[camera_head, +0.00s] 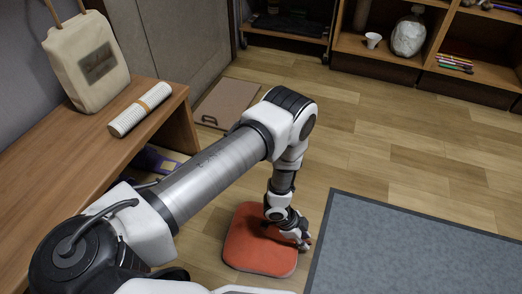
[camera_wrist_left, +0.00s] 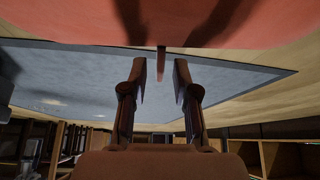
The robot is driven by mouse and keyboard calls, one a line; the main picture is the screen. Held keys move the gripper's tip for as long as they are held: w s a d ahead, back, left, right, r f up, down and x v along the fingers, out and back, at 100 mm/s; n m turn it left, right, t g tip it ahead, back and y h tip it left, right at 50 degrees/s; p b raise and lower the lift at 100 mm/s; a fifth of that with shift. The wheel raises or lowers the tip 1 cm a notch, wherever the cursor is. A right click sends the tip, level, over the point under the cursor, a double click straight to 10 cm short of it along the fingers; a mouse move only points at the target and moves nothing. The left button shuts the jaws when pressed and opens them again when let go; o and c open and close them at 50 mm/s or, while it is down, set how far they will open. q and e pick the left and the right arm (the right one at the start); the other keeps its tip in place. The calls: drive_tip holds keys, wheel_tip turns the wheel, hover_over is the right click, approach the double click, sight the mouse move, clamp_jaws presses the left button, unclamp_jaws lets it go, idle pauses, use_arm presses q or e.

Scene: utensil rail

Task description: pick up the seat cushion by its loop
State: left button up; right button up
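The red seat cushion (camera_head: 258,252) lies flat on the wooden floor in the head view, below my left arm. In the left wrist view the cushion (camera_wrist_left: 70,22) fills the top of the picture. Its loop (camera_wrist_left: 161,60) shows there as a narrow dark red strip at the cushion's edge. My left gripper (camera_head: 303,243) is low at the cushion's right edge. In the left wrist view its two fingers (camera_wrist_left: 161,78) are apart, one on each side of the loop, with gaps visible. The hand hides part of the cushion in the head view, and the loop cannot be made out there. My right gripper is not in view.
A grey-blue mat (camera_head: 410,250) lies just right of the cushion. A wooden bench (camera_head: 60,165) at the left holds a cloth bag (camera_head: 90,62) and a rolled mat (camera_head: 140,110). A brown board (camera_head: 225,103) lies on the floor behind. Shelves stand at the back; the floor between is clear.

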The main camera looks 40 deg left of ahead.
use_arm(q)
clamp_jaws()
drive_tip(key=shift+r, duration=0.1)
drive_tip(key=shift+d+p+v, duration=0.15)
drive_tip(key=shift+p+v, duration=1.2)
drive_tip(key=shift+v, duration=0.1)
drive_tip(key=shift+d+p+v, duration=0.1)
drive_tip(key=shift+p+v, duration=1.2)
drive_tip(key=shift+v, duration=0.15)
drive_tip(key=shift+w+r, duration=0.15)
drive_tip(key=shift+r, duration=0.1)
drive_tip(key=shift+d+p+v, duration=0.15)
drive_tip(key=shift+p+v, duration=1.15)
drive_tip(key=shift+v, duration=0.15)
drive_tip(key=shift+d+p+v, duration=0.1)
drive_tip(key=shift+p+v, duration=1.2)
drive_tip(key=shift+v, duration=0.1)
drive_tip(key=shift+w+r, duration=0.1)
drive_tip(key=shift+r, duration=0.05)
